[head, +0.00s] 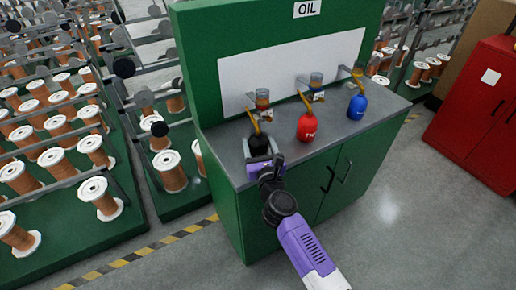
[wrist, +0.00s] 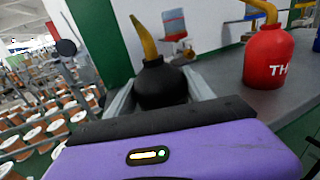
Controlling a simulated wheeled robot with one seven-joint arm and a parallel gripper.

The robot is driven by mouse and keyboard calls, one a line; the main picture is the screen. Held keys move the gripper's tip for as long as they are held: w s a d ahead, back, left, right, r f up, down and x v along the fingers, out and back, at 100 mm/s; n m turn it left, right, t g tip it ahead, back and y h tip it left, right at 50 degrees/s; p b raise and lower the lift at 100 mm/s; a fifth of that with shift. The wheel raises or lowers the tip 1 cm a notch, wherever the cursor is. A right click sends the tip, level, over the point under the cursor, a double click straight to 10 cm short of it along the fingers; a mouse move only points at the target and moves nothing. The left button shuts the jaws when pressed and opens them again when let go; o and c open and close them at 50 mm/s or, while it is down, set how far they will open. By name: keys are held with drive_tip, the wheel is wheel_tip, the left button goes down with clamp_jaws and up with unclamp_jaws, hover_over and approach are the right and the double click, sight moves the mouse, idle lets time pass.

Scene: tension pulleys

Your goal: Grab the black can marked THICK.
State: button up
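The black can (head: 259,144) stands upright on the grey counter at the left, with a yellow spout rising from it. No label on it can be read from here. My gripper (head: 265,159) is at the near side of this can. In the wrist view the black can (wrist: 162,88) sits between the two grey fingers of my gripper (wrist: 160,92), one on each side. Whether the fingers press on it or stand slightly apart cannot be made out.
A red can (head: 307,127) with partly readable white letters "TH" and a blue can (head: 357,106) stand to the right on the counter (head: 335,143). Dispensers hang behind the cans on the green OIL cabinet (head: 225,50). Racks of wire spools (head: 60,165) fill the left.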

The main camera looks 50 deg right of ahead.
clamp_jaws()
drive_tip(key=shift+r, duration=0.1)
